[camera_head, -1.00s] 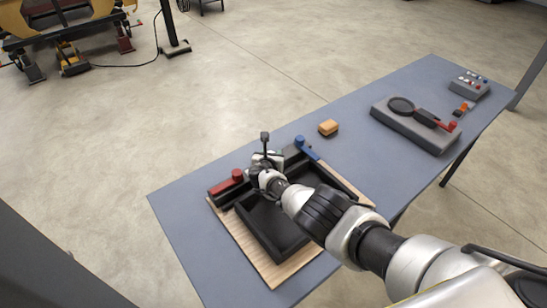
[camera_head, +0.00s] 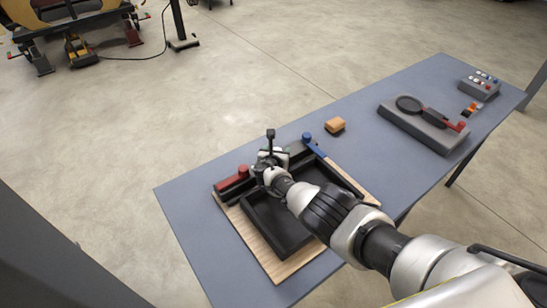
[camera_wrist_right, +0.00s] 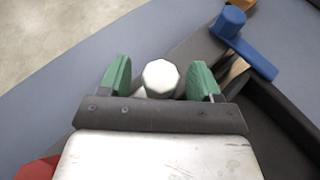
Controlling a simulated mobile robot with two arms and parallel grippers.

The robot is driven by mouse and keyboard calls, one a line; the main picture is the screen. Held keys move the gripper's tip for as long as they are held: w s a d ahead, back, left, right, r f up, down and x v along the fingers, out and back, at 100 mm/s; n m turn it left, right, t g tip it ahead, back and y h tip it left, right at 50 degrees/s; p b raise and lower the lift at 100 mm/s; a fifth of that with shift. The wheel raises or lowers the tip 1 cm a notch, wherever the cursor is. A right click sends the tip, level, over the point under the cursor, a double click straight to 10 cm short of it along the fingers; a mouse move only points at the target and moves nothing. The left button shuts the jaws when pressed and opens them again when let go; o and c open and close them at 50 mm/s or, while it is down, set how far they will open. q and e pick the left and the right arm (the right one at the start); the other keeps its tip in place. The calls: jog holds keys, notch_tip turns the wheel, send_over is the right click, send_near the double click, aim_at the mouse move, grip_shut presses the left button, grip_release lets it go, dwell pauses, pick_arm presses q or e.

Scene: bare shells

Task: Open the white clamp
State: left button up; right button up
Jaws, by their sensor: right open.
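The white clamp's rounded white knob (camera_wrist_right: 160,78) shows in the right wrist view, between the two green fingertips of my right gripper (camera_wrist_right: 160,80). The fingers stand apart on both sides of the knob, with a small gap visible at each side. In the head view my right gripper (camera_head: 270,160) is at the back edge of the black tray-like fixture (camera_head: 280,232), between the red clamp (camera_head: 232,180) and the blue clamp (camera_head: 314,146). The gripper hides most of the white clamp there. My left gripper is not in view.
The fixture sits on a wooden board (camera_head: 270,262) on the blue-grey table (camera_head: 200,215). A grey device with a black disc (camera_head: 425,127) and a button box (camera_head: 479,86) stand to the right. The table's left end is clear.

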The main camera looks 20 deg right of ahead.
jog(key=p+v, duration=0.5)
jog(key=v, duration=0.1)
jog(key=shift+s+a+p, duration=0.15)
jog(key=shift+a+p, duration=0.1)
jog(key=shift+p, duration=0.05)
jog(key=shift+v, duration=2.05)
